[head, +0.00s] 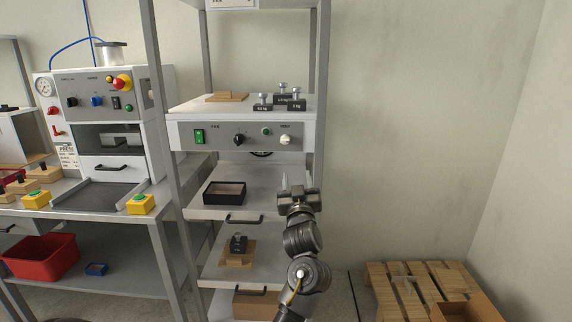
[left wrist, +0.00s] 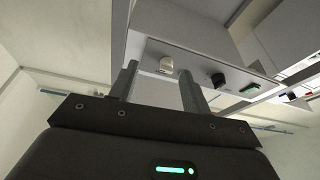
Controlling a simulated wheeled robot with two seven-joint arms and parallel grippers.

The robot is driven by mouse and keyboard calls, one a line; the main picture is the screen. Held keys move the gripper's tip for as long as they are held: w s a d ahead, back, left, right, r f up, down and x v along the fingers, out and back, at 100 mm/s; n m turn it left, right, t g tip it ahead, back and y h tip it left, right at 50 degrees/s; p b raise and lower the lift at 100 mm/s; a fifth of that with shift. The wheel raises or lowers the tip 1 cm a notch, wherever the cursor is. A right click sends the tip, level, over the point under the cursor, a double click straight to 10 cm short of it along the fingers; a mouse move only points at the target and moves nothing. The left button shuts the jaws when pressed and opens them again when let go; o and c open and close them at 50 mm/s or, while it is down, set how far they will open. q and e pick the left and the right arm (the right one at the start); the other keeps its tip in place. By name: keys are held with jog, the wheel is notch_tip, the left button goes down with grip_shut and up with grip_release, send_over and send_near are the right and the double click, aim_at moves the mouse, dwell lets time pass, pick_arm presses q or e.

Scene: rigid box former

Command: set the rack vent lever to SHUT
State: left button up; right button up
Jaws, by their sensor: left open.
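The rack's control panel (head: 218,137) carries a green rocker switch (head: 199,136), a black knob (head: 239,140), a small green button (head: 265,131) and a pale knob (head: 285,140) at its right end. No part can be surely read as the vent lever; the lettering is too small. My left gripper (head: 297,186) is open and empty, below the pale knob and in front of the rack's right side. In the left wrist view, the pale knob (left wrist: 166,64) shows between the fingers of my left gripper (left wrist: 158,74), apart from them. My right gripper is not in view.
Weights (head: 281,102) and a wooden block (head: 227,97) sit on the shelf above the panel. A black tray (head: 224,192) stands on the shelf below. A press (head: 105,100) stands at left, and a pallet (head: 405,290) lies on the floor at right. Open room lies right of the rack.

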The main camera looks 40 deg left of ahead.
aim_at(285, 143)
pick_arm(q)
jog(key=shift+n+g+y, duration=0.3)
jog(key=shift+n+y, duration=0.4)
jog(key=shift+n, duration=0.1)
jog(key=w+a+r, duration=0.1)
jog(key=a+r, duration=0.1)
jog(key=w+a+r, duration=0.2)
jog(key=a, duration=0.1)
jog(key=w+a+r+p, duration=0.1)
jog(key=w+a+r, duration=0.1)
jog(key=a+r, duration=0.1)
jog(key=shift+a+r, duration=0.1)
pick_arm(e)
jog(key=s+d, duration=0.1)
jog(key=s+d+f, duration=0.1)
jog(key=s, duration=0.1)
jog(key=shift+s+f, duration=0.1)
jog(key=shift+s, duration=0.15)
pick_arm(q)
jog(key=shift+c, duration=0.5)
jog(key=c, duration=0.8)
jog(key=shift+c, duration=0.2)
